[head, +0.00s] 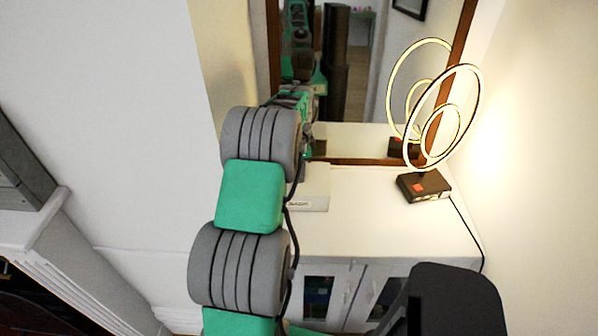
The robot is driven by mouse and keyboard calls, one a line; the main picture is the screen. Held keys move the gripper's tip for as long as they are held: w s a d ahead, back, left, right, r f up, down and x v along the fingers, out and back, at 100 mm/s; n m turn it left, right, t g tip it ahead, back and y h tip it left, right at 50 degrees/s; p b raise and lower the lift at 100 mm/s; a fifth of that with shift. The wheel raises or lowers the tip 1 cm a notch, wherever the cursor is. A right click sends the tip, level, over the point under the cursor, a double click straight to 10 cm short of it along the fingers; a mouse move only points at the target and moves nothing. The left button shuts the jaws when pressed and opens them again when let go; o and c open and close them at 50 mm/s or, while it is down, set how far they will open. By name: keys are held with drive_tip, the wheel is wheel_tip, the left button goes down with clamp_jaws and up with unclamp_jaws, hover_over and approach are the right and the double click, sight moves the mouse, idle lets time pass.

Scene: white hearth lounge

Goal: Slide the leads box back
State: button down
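A pale box (311,191) with a small dark label on its front, likely the leads box, sits on the white cabinet top (380,220). It is in front of the mirror, and my arm hides its left part. My arm reaches forward over the cabinet from the bottom of the head view. My gripper (307,138) is at the far end, beyond the box's front and close to the mirror. It is mostly hidden behind my own arm links. I cannot see its fingers, or whether it touches the box.
A lit ring lamp (421,187) with a dark base stands right of the box; its cord runs down the cabinet's right side. A wood-framed mirror (345,161) stands behind, reflecting my arm. A dark rounded object (455,300) is at bottom right. The cabinet top between box and lamp is clear.

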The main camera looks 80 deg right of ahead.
drive_tip(key=c, duration=1)
unclamp_jaws()
drive_tip(key=shift+o, duration=0.2)
